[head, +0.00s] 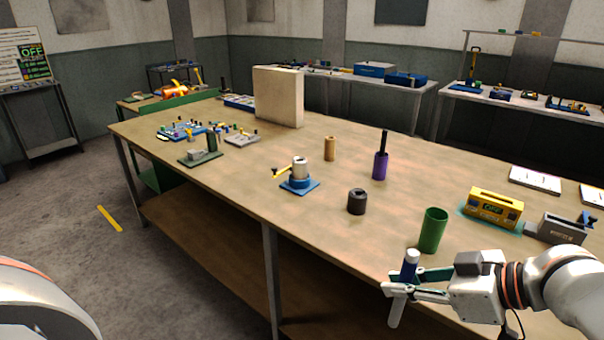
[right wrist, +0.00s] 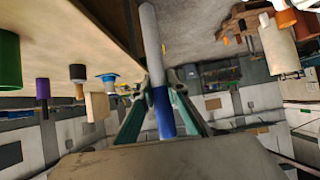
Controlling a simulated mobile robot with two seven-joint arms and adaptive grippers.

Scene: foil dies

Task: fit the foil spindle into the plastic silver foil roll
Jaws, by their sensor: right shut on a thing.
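A rod with a blue end and a pale grey shaft (head: 396,312), which looks like the spindle, is held in my right gripper (head: 402,288). The gripper is shut on it near the blue part, just off the table's front edge. The rod stands near upright, slightly tilted, blue end up. The right wrist view shows the rod (right wrist: 152,45) between the two teal fingers (right wrist: 160,108). A silver-white roll (head: 300,166) stands on a blue square base (head: 300,187) with a yellow handle, mid-table, well away from the gripper. I cannot tell for sure that it is the foil roll. My left gripper is out of view.
A green hollow cylinder (head: 433,230) stands closest to my right gripper. A black ring-like cylinder (head: 357,203), a purple roll (head: 380,168) with a dark rod in it and a tan roll (head: 330,148) stand beyond. A yellow box (head: 493,208) is at right. The table's near-left surface is clear.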

